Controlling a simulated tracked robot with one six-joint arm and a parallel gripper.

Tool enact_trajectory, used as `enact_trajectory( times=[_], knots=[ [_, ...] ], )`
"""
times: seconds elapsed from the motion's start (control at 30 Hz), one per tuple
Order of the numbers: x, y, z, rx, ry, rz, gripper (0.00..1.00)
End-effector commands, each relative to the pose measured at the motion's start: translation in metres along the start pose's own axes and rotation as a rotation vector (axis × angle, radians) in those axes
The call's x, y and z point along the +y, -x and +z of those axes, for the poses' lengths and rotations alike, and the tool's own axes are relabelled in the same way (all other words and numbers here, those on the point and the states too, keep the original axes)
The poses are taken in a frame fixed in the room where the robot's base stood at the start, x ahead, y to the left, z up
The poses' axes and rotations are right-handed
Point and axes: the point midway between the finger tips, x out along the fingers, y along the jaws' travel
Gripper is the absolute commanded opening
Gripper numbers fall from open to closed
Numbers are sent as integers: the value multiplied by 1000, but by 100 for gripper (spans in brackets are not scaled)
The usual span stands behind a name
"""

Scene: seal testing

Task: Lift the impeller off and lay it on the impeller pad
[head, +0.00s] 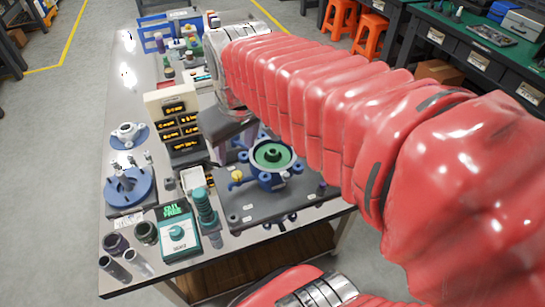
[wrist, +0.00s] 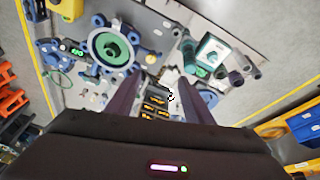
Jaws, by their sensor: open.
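A round green part with a dark green hub, which looks like the impeller (head: 272,154), sits in a blue-rimmed housing on a grey plate, right of the table's middle. It also shows at upper left in the wrist view (wrist: 111,47). My gripper (head: 232,148) is left of the housing in the head view, above the table. In the wrist view its two dark fingers (wrist: 160,75) stand apart with nothing between them; the green part lies left of them. I cannot tell which surface is the impeller pad; a blue disc (head: 141,141) at the left carries a white flanged part.
A beige unit with lit displays (head: 180,122) stands close to my gripper. A blue stand (head: 140,190), a teal tester box (head: 177,232), a ribbed teal post (head: 206,208) and dark cylinders (head: 117,244) fill the front left. The bare table strip at far left is clear.

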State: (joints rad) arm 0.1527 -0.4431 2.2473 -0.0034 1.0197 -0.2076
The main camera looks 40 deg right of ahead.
Motion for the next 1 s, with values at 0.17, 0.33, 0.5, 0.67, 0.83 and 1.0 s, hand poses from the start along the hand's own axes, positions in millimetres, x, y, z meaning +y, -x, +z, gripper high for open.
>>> enact_trajectory(
  times=[0.17, 0.33, 0.5, 0.67, 0.83, 1.0],
  knots=[
    [33, -11, -22, -77, 19, 0, 47],
    [66, -24, -39, -147, 39, -11, 47],
    [102, -41, -53, -212, 59, -31, 47],
    [134, -59, -60, -267, 77, -58, 47],
    [157, -71, -62, -300, 90, -79, 47],
    [162, -74, -63, -308, 95, -85, 47]
  ],
)
